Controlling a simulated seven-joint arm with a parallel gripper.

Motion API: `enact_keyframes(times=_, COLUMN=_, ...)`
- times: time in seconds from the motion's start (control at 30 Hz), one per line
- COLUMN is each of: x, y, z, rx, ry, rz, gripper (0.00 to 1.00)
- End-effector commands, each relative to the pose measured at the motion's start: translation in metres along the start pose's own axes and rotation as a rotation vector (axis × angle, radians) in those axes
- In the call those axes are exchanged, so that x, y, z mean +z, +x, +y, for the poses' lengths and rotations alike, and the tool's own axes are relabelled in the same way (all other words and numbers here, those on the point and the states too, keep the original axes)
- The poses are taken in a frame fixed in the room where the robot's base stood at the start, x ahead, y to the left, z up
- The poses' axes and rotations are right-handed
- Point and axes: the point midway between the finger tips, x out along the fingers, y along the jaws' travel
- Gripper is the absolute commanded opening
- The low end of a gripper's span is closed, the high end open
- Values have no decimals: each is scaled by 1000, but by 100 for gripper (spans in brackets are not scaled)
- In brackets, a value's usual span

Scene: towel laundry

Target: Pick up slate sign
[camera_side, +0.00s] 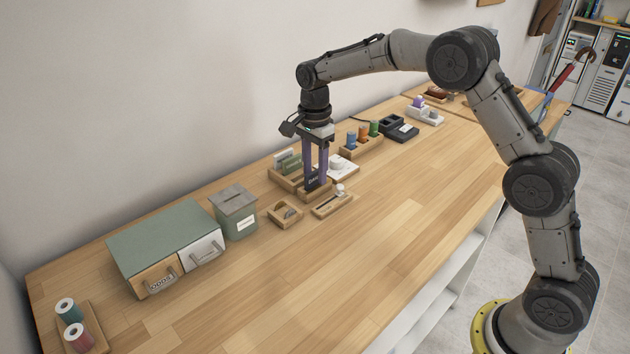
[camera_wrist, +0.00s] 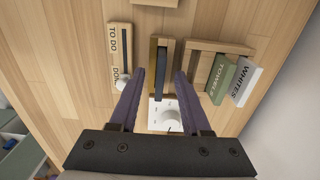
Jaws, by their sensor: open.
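The slate sign (camera_side: 313,182) is a small dark plate with pale lettering, upright in a wooden base (camera_side: 318,196) on the bench. In the wrist view the slate sign (camera_wrist: 161,86) is seen from above as a dark strip in its wooden holder. My gripper (camera_side: 316,178) points straight down at it with purple fingers. In the wrist view my gripper (camera_wrist: 159,72) is open, with one finger on each side of the sign. Small gaps show there between the fingers and the sign. The fingers hide part of the sign in the side view.
A wooden box (camera_wrist: 222,47) with TOWELS and WHITES cards stands close on one side. A TO DO/DONE tray (camera_wrist: 114,40) lies on the other. A white block with a round knob (camera_wrist: 165,121) is close by. The bench front (camera_side: 330,270) is clear.

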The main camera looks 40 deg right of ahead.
Motion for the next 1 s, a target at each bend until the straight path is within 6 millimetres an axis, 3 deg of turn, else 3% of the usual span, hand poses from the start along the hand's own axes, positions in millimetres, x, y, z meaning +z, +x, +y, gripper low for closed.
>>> enact_keyframes(times=0.13, x=0, y=13, z=0, rx=0, ry=0, rz=0, gripper=48)
enact_keyframes(times=0.37, x=-1, y=15, z=0, rx=-1, ry=1, rz=0, gripper=48)
enact_keyframes(times=0.67, x=-1, y=15, z=0, rx=0, ry=1, rz=0, gripper=0)
enact_keyframes(times=1.0, x=-1, y=14, z=0, rx=-1, ry=1, rz=0, gripper=0)
